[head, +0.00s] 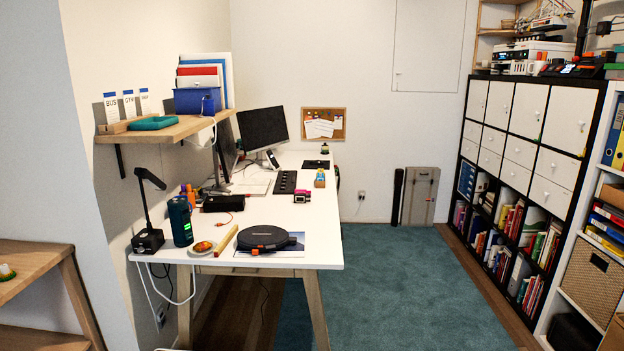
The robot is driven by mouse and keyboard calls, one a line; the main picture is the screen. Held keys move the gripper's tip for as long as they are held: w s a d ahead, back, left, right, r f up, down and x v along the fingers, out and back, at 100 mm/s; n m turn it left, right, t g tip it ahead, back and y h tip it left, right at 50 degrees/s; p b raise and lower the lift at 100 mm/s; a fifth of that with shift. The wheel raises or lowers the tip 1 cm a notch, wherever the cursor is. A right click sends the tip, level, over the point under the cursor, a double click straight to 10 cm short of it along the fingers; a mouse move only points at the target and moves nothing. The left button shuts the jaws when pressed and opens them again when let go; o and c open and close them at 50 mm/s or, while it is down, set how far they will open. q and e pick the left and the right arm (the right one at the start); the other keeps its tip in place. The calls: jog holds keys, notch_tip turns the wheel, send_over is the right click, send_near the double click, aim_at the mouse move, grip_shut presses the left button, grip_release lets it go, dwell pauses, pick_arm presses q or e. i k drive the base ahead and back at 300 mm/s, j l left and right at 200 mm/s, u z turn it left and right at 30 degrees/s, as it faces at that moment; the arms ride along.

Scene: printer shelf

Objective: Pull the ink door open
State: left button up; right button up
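A white boxy machine (532,50) stands on top of the black shelf unit at the upper right; it may be the printer. It is small and far off, and I cannot make out an ink door on it or tell whether one is open. Neither of my grippers is in view.
A white desk (310,250) with monitors, a lamp and small items stands left of centre. A black shelf unit (527,115) with white doors and books lines the right side. A wooden stand (30,265) is at the left edge. The teal carpet (410,285) between is clear.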

aim_at(520, 66)
jog(key=i+j, duration=0.15)
jog(key=i, duration=0.95)
jog(key=i+j+u, duration=0.1)
jog(key=i, duration=1)
jog(key=z, duration=1.4)
jog(key=i+l+z, duration=0.1)
jog(key=i+l, duration=0.6)
jog(key=i, duration=0.2)
jog(key=i+l, duration=0.4)
jog(key=i, duration=0.2)
jog(key=i+j+u, duration=0.15)
jog(key=i+u, duration=0.9)
jog(key=i, duration=0.15)
